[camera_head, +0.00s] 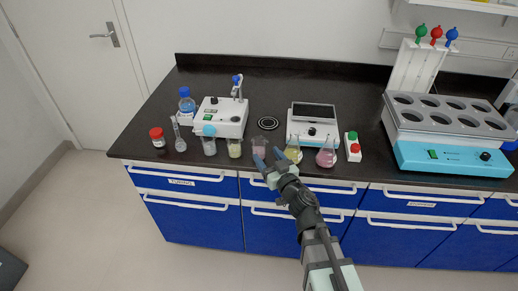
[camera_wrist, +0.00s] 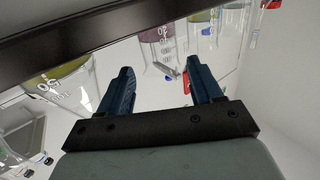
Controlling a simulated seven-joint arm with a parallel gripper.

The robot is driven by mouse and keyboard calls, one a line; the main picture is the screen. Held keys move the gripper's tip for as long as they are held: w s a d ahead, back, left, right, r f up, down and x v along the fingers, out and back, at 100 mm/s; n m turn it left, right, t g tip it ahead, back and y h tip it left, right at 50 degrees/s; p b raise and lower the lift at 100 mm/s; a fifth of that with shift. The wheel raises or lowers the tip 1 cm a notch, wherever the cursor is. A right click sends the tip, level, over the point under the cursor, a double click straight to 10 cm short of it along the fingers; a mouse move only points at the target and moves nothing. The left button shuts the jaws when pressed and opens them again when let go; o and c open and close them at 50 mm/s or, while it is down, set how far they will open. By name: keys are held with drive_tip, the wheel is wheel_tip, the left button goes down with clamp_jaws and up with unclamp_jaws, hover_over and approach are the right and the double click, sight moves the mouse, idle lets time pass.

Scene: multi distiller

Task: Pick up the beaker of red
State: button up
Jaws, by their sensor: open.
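A small beaker with dull reddish-pink liquid (camera_head: 259,146) stands at the front edge of the dark bench. It also shows in the wrist view (camera_wrist: 155,40), beyond the space between my fingers. My gripper (camera_head: 269,157) is in front of the bench edge, just before this beaker and slightly to its right. Its two blue fingers are apart and nothing shows between them; they also show in the wrist view (camera_wrist: 158,75). In the head view the fingertips partly overlap the beaker's lower part, so contact cannot be told.
A pale yellow beaker (camera_head: 234,148) and a clear beaker (camera_head: 209,146) stand to the left. A stirrer (camera_head: 220,115) and a scale (camera_head: 313,128) stand behind.

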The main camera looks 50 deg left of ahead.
sight(257, 141)
drive_tip(key=a, duration=0.2)
drive_tip(key=w+a, duration=0.1)
drive_tip(key=a, duration=0.5)
drive_tip(key=shift+w+a, duration=0.15)
drive_tip(key=shift+w, duration=0.2)
drive_tip(key=shift+r, duration=0.1)
drive_tip(key=shift+c, duration=0.5)
drive_tip(key=c, duration=0.7)
drive_tip(key=shift+o, duration=0.2)
drive_tip(key=shift+r, duration=0.1)
